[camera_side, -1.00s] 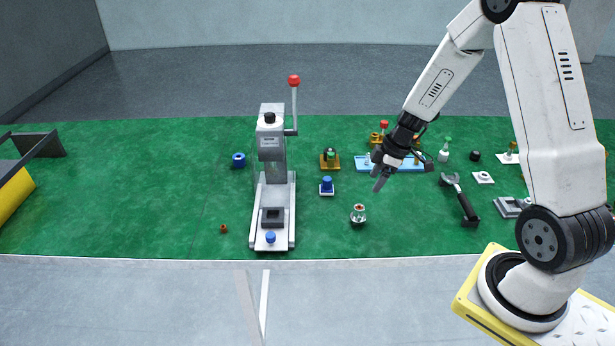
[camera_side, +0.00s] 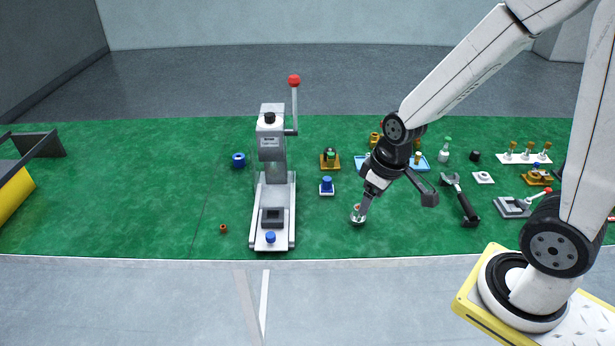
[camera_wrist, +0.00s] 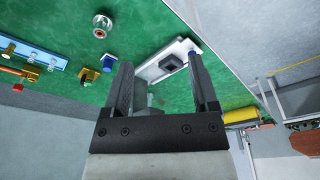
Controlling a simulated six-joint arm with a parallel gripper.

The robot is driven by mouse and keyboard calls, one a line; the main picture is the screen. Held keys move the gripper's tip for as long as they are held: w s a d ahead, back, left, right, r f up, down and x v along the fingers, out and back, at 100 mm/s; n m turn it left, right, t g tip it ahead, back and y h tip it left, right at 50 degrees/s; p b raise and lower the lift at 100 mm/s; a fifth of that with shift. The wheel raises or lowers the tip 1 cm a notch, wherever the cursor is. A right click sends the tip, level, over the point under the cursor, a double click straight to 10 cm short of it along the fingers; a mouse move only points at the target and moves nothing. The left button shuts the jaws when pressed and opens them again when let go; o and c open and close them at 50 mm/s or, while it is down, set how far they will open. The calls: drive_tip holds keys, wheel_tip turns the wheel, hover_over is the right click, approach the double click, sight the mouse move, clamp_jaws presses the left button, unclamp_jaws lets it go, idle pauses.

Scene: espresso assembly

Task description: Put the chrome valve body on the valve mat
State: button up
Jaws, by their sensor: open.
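The small chrome piece with a reddish top (camera_side: 355,218), which looks like the chrome valve body, stands upright on the green mat right of the lever press. My gripper (camera_side: 361,217) points down at it, its fingertips overlapping it in the side view. In the wrist view the fingers (camera_wrist: 158,70) are apart with nothing held between them, and the chrome piece (camera_wrist: 101,27) lies beyond the left fingertip. Contact cannot be told.
The lever press (camera_side: 272,215) with a red knob stands to the left. A blue-topped piece (camera_side: 326,187) and a brass piece (camera_side: 330,158) are behind. A black-handled tool (camera_side: 464,205) lies to the right. Green floor between press and chrome piece is clear.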

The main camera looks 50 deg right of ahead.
drive_tip(key=shift+s+a+r+m, duration=0.2)
drive_tip(key=shift+s+a+m, duration=0.1)
drive_tip(key=shift+s+a, duration=0.2)
drive_tip(key=shift+s+a+r+m, duration=0.15)
drive_tip(key=shift+s+a+m, duration=0.15)
drive_tip(key=shift+s+a, duration=0.15)
